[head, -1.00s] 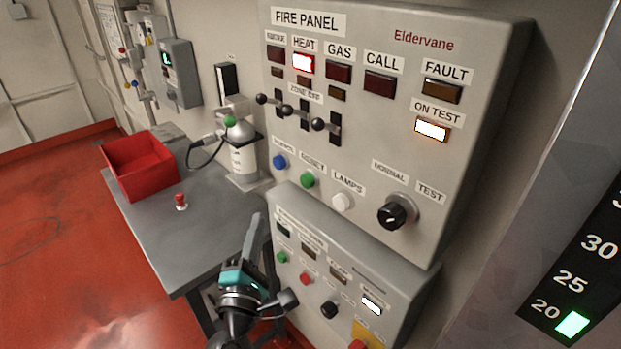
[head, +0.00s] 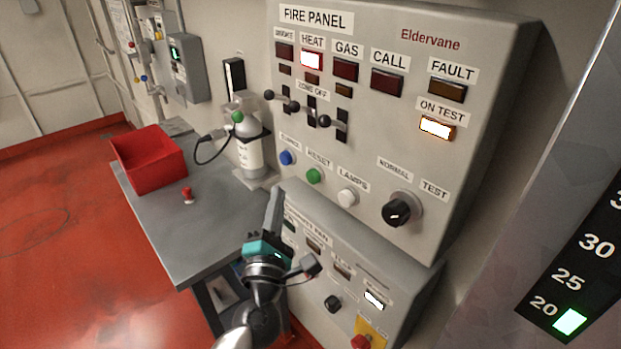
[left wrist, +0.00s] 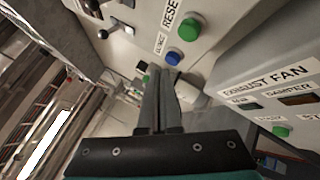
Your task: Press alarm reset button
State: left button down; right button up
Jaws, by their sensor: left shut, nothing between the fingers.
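The fire panel (head: 462,150) is a grey wall box with lamps, switches and buttons. Its green button (head: 314,176) sits under a RESET label, between a blue button (head: 287,157) and a white LAMPS button (head: 347,198). In the left wrist view the green button (left wrist: 189,27) is above and right of my fingertips, with the blue button (left wrist: 173,57) just past them. My left gripper (head: 276,200) is shut and empty, pointing up, below the panel's button row. It appears apart from the buttons. My right gripper is not in view.
A lower exhaust fan box (head: 405,290) juts out beneath the fire panel. A white cylinder (head: 249,150) stands behind. The HEAT lamp (head: 312,61) and ON TEST lamp (head: 436,127) glow.

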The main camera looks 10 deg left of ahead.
aim_at(308, 174)
pick_arm(q)
jog(key=shift+w+d+b, duration=0.15)
jog(key=shift+w+d, duration=0.65)
jog(key=shift+w, duration=0.2)
jog(key=shift+w+d+b, duration=0.15)
jog(key=shift+w+d, duration=0.6)
jog(key=shift+w, duration=0.2)
dwell(0.6)
jog(key=shift+w+d, duration=0.25)
jog(key=shift+w, duration=0.1)
jog(key=shift+w+d, duration=0.45)
jog(key=shift+w, duration=0.05)
dwell(1.2)
jog(key=shift+s+a, duration=0.7)
jog(key=shift+s, duration=0.15)
